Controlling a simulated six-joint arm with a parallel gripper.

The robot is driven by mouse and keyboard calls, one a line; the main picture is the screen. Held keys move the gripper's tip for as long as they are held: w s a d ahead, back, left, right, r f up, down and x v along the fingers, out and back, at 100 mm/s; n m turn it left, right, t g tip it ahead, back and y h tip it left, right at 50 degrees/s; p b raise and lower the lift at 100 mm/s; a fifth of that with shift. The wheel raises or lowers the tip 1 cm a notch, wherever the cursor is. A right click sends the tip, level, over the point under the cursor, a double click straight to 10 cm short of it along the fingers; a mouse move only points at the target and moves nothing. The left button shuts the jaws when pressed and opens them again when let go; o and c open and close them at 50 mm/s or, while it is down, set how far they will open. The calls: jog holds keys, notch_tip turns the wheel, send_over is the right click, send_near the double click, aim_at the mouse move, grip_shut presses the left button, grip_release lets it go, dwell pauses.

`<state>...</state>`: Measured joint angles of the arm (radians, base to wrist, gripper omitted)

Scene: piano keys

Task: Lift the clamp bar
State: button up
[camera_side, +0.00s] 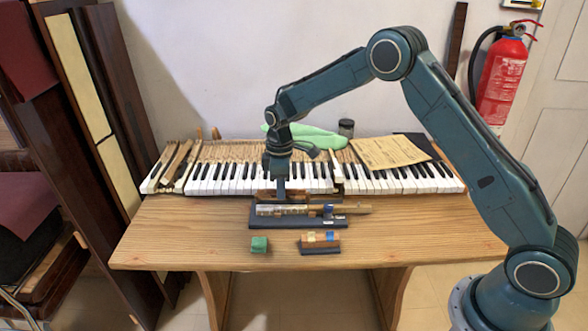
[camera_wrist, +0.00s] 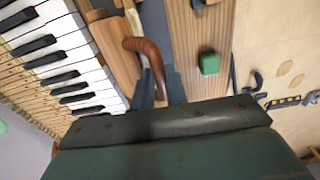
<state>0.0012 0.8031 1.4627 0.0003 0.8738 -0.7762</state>
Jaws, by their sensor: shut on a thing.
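My gripper (camera_side: 280,192) points down at the front edge of the keyboard. It is shut on a dark brown bar (camera_side: 264,195), which I take to be the clamp bar. The bar lies crosswise just in front of the white keys, and the gripper hides part of it. In the wrist view, a curved brown piece (camera_wrist: 148,55) shows beside the keys; I cannot tell if it is part of the bar. My dark gripper body fills the lower part of that view. Any gap under the bar is too small to tell.
A dark tray (camera_side: 285,223) with a wooden-handled tool (camera_side: 340,209) lies just in front. A green block (camera_side: 259,244) and a wood-and-blue block (camera_side: 320,240) sit nearer the front edge. Paper (camera_side: 390,152), a jar (camera_side: 346,127) and green cloth (camera_side: 318,138) are behind. The table's left front is clear.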

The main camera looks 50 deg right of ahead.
jog(key=shift+d, duration=0.15)
jog(key=shift+w+d+r, duration=0.5)
jog(key=shift+r, duration=0.15)
jog(key=shift+w+d+r, duration=0.1)
jog(key=shift+w+r, duration=0.05)
jog(key=shift+w, duration=0.05)
jog(key=shift+w+d+r, duration=0.45)
jog(key=shift+w+d, duration=0.15)
dwell(0.3)
dwell(0.4)
jog(key=shift+w+d+r, duration=0.1)
jog(key=shift+w, duration=0.05)
jog(key=shift+w+d+r, duration=0.25)
jog(key=shift+w+d, duration=0.4)
jog(key=shift+d, duration=0.05)
